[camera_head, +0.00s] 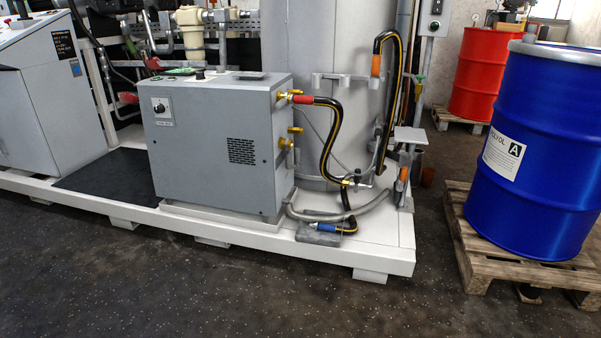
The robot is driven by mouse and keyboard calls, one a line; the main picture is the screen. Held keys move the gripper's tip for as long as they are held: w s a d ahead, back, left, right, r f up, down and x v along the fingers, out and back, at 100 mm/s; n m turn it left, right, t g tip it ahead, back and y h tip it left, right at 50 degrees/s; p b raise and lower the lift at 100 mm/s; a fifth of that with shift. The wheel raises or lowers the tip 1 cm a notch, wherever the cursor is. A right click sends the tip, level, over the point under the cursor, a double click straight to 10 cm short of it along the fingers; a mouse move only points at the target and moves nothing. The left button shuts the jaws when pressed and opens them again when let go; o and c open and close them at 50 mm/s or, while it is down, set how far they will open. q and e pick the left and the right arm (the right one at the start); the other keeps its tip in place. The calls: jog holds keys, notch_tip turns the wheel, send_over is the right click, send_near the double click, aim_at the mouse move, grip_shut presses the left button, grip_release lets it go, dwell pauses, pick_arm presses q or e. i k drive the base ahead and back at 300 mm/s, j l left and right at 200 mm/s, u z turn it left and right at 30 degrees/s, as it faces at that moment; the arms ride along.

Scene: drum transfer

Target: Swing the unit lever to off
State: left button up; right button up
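A grey box-shaped unit (215,150) stands on the white skid, left of the middle. On the upper left of its front face is a small white plate with a black rotary lever (161,106). The lever's handle is too small for me to read its exact position. A small label (165,123) below it is not legible. Neither of my grippers is in view, and nothing covers the lever.
Black hoses (337,140) run from the unit's right side, one with a red sleeve (303,99). A white skid edge (250,240) borders the dark floor, which is free in front. A blue drum (535,150) stands on a wooden pallet (480,258); a red drum (481,75) is behind.

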aim_at(298, 150)
jog(key=i+l+z, duration=0.35)
jog(key=i, duration=0.8)
jog(key=i+z, duration=0.35)
jog(key=i, duration=0.85)
